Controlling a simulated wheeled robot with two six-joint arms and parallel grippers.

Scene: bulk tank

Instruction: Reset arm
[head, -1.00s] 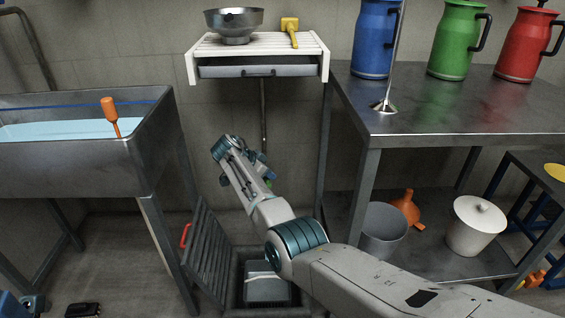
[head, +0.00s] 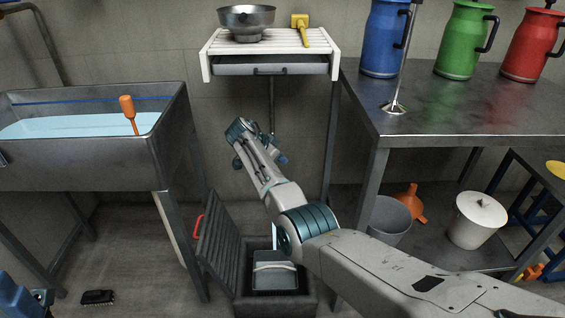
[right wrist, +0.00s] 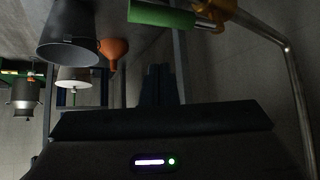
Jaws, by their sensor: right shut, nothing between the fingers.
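My right arm reaches in from the lower right of the head view, over an open-lidded floor box (head: 235,300). Its far end stands in front of the back wall, below the white slatted shelf (head: 265,42). The fingers are hard to make out there. In the right wrist view, the right gripper (right wrist: 160,85) shows as a dark pair of fingers close together, shut and empty, beyond the dark wrist housing with a lit bar. Nothing is held. I cannot make out my left gripper in the head view.
A metal tank (head: 90,165) with pale blue liquid and an orange-handled tool (head: 128,110) stands left. A steel table (head: 455,110) with blue, green and red jugs stands right. Below it are a grey bucket (head: 388,222), an orange funnel (head: 411,200) and a white lidded pail (head: 478,220).

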